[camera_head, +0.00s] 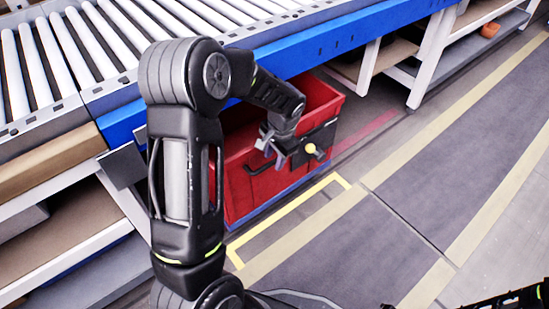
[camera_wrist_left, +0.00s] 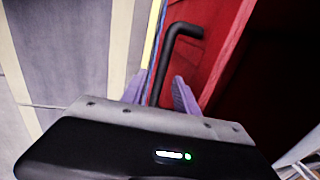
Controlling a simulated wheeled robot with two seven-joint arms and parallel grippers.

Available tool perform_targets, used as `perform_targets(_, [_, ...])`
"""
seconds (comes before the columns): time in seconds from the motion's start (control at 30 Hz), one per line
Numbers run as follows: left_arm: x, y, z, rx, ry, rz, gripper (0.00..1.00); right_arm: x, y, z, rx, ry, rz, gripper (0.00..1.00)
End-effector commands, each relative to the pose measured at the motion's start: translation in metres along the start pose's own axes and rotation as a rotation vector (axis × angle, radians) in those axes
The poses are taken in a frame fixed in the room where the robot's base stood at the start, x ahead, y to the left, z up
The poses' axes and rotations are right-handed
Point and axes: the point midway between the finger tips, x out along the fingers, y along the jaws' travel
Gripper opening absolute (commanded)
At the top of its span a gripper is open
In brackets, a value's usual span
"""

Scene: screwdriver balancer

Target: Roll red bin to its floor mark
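The red bin (camera_head: 255,190) stands partly under the conveyor's blue edge, with a black handle (camera_head: 259,169) and a dark plate with a yellow knob on its front. A yellow outline (camera_head: 293,209) is on the floor in front of the bin, and the bin stands behind it. My left gripper (camera_head: 274,155) is at the bin's front by the handle. In the left wrist view the purple fingers (camera_wrist_left: 160,92) are apart, with the bent black handle (camera_wrist_left: 185,29) running between them and gaps beside it. My right gripper does not show.
The roller conveyor (camera_head: 95,103) with its blue side rail (camera_head: 340,40) runs above the bin. White shelf legs (camera_head: 419,85) stand to the right.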

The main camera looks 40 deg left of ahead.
Motion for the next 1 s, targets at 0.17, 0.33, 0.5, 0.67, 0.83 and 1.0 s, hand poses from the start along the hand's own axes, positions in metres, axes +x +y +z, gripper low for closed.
perform_targets(0.17, [-0.0004,0.0,0.0,0.0,0.0,0.0,0.29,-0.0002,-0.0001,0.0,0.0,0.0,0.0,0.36])
perform_targets(0.33, [-0.0005,0.0,0.0,0.0,0.0,0.0,0.16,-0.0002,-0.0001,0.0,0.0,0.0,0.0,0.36])
perform_targets(0.5, [-0.0006,0.0,0.0,0.0,0.0,0.0,0.02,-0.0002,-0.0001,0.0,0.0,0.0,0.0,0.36])
perform_targets(0.67, [-0.0006,0.0,0.0,0.0,0.0,0.0,0.0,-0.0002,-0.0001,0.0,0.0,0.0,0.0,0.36])
perform_targets(0.83, [-0.0006,0.0001,0.0,0.0,0.0,0.0,0.0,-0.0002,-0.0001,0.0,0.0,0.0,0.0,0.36])
perform_targets(1.0, [-0.0006,0.0001,0.0,0.0,0.0,0.0,0.0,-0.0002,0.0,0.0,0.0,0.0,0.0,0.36])
